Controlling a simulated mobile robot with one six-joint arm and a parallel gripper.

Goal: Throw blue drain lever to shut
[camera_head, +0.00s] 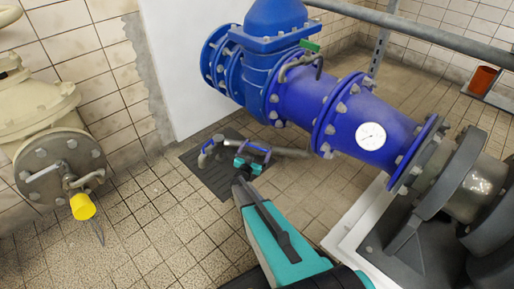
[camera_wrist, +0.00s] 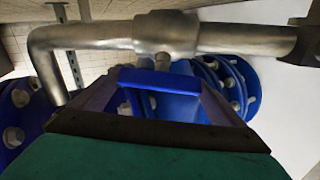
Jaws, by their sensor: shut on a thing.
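The blue drain lever (camera_head: 257,149) is on a thin metal drain pipe (camera_head: 290,153) beside the big blue pipe, low above the floor. In the wrist view the blue lever (camera_wrist: 158,79) spans the space between my two dark fingers, just below the grey pipe (camera_wrist: 165,35) and its valve stem. The exact lever angle is hard to tell.
The large blue pipe (camera_head: 300,100) with a round gauge (camera_head: 371,136) stands behind and right. A green handle (camera_head: 310,45) sits on top. At left is a beige pipe with a yellow-handled valve (camera_head: 82,206). A dark floor grate (camera_head: 215,175) lies under the drain. Open tiled floor is at front left.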

